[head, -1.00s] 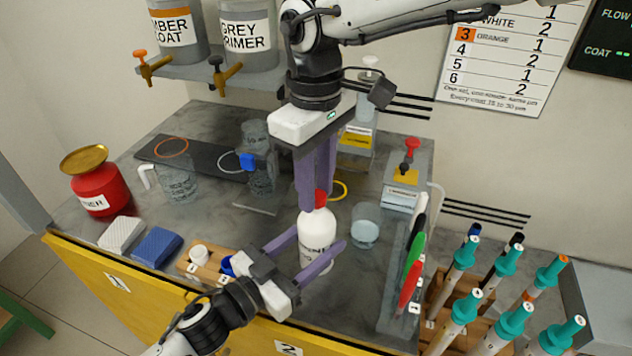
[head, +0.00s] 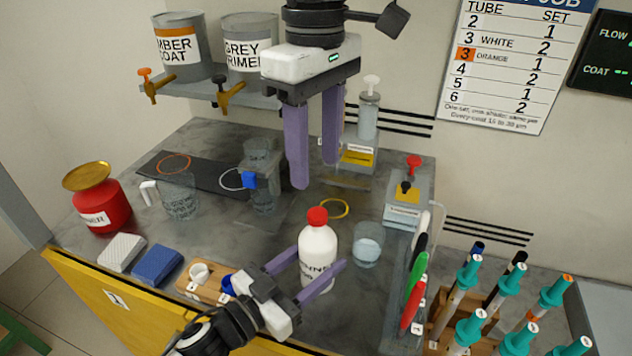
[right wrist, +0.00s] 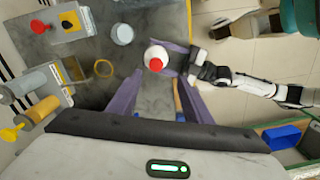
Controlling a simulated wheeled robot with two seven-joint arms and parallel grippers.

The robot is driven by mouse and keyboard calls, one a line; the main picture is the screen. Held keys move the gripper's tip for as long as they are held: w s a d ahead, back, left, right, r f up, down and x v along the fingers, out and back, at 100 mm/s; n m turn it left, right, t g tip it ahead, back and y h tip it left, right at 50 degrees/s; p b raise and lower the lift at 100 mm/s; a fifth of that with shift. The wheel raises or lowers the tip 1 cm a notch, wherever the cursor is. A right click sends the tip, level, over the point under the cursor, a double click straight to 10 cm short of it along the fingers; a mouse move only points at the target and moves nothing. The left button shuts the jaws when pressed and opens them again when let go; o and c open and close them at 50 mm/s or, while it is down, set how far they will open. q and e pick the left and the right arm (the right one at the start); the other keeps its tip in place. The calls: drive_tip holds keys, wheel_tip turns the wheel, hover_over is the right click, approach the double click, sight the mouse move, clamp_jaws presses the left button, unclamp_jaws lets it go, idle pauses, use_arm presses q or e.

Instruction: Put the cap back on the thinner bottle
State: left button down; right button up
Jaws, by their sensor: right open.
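The thinner bottle (head: 316,246) is white with dark lettering and stands upright near the table's front. The red cap (head: 317,216) sits on its top; both also show in the right wrist view, the bottle (right wrist: 151,50) with the cap (right wrist: 156,65) on it. My left gripper (head: 318,262) has one finger on each side of the bottle's body and appears closed on it. My right gripper (head: 315,175) is open and empty, pointing down above and behind the bottle, clear of the cap.
A wooden block (head: 205,287) with small white and blue pieces lies left of the bottle. A glass beaker (head: 367,245) stands close on its right, before a tray of pens (head: 412,285). A yellow ring (head: 334,208) lies behind. A red canister (head: 98,203) stands far left.

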use_arm(q)
drive_tip(key=c, duration=0.7)
unclamp_jaws()
use_arm(e)
drive_tip(key=shift+r, duration=0.95)
use_arm(q)
drive_tip(key=v, duration=0.9)
drive_tip(key=shift+s+b, duration=0.1)
drive_tip(key=shift+b, duration=0.3)
drive_tip(key=shift+s+a, duration=0.35)
drive_tip(key=shift+a, duration=0.1)
use_arm(e)
drive_tip(key=shift+f, duration=0.4)
use_arm(q)
drive_tip(key=shift+s, duration=0.1)
